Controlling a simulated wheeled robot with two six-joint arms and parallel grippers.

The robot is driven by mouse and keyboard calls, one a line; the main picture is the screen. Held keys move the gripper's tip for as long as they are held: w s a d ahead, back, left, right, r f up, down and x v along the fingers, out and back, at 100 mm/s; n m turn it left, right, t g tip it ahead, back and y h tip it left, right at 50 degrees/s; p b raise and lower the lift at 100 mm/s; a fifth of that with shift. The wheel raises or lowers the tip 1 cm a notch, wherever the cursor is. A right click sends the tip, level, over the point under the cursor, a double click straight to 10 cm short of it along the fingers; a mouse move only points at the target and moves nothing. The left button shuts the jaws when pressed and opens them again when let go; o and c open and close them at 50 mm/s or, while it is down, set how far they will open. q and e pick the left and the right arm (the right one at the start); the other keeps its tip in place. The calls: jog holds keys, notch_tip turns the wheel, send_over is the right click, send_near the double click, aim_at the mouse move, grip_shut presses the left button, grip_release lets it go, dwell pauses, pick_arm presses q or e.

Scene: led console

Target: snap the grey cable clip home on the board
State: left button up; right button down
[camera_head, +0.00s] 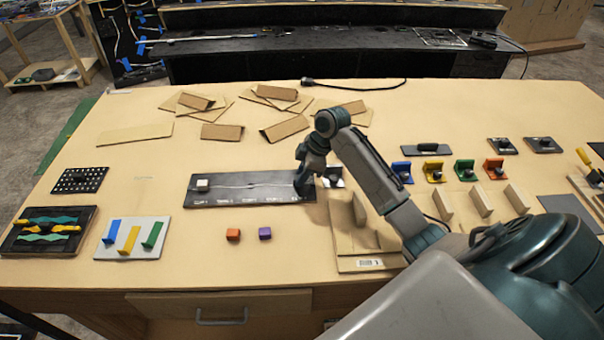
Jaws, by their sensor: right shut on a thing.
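The black board (250,186) lies near the middle of the table, with a row of white labels along its front edge and a thin pale line running across it. A small white block (202,185) sits on its left end. My right gripper (303,184) points down at the right end of the board. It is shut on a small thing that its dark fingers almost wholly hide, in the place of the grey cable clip. Whether that thing is seated in the board cannot be told. My left gripper is out of view.
A small pale and black piece (333,176) stands just right of the gripper. Orange (233,234) and purple (265,233) blocks lie in front of the board. A wooden fixture (350,240) stands under my right forearm. Cardboard pieces (222,131) lie behind.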

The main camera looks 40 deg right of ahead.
jog(key=shift+f, duration=0.35)
dwell(0.6)
jog(key=c, duration=1.2)
grip_release()
jog(key=shift+b+v, duration=1.8)
jog(key=shift+v, duration=3.6)
jog(key=shift+s+f, duration=0.1)
jog(key=shift+f, duration=0.05)
